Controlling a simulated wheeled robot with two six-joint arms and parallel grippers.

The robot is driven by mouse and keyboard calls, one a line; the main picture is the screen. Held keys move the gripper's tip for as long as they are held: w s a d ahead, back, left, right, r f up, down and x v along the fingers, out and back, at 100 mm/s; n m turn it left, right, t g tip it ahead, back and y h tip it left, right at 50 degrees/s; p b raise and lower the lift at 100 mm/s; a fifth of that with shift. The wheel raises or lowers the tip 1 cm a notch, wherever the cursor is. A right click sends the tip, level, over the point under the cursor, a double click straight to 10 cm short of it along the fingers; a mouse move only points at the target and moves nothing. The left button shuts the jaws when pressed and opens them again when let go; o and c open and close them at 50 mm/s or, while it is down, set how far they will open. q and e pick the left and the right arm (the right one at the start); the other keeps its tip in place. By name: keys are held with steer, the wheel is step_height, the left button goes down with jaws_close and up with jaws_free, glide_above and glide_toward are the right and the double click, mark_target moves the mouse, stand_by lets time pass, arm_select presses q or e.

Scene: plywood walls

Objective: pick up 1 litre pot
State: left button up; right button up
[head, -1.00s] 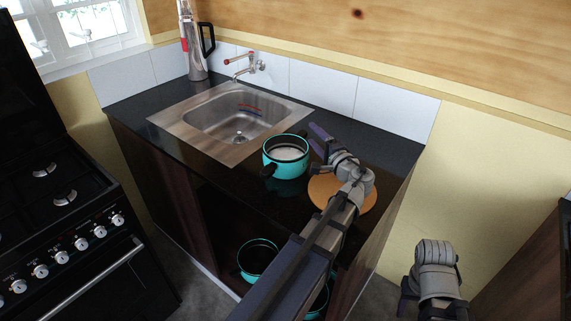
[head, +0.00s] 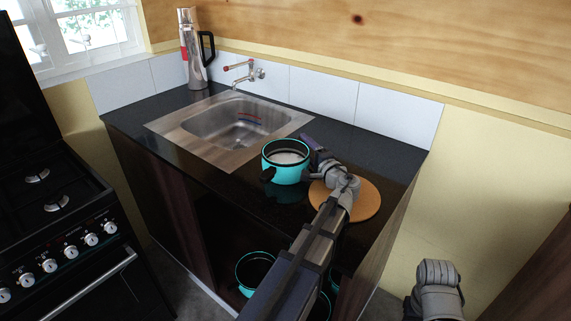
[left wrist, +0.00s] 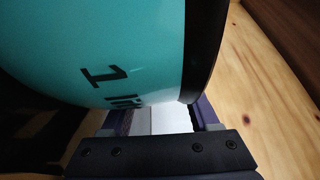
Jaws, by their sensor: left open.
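The 1 litre pot (head: 287,173) is teal with a black rim and a dark handle. It stands upright on the dark counter, to the right of the sink, with something pale inside. In the left wrist view its teal side (left wrist: 110,45) with printed lettering fills much of the picture. My left gripper (head: 310,148) is open at the pot's right rear side. In the left wrist view its fingers (left wrist: 160,118) are apart, with the pot's rim side very close to them. I cannot tell if they touch it. My right arm shows at the lower right; its fingers are not clear.
A round wooden board (head: 365,200) lies right of the pot, partly under my left arm. The sink (head: 230,125), tap (head: 243,72) and a flask (head: 194,50) are behind. Other teal pots (head: 254,268) stand on the shelf below. A stove (head: 60,220) is at the left.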

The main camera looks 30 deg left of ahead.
arm_select(q)
steer(key=shift+x, duration=1.1)
steer(key=shift+c, duration=0.3)
jaws_close()
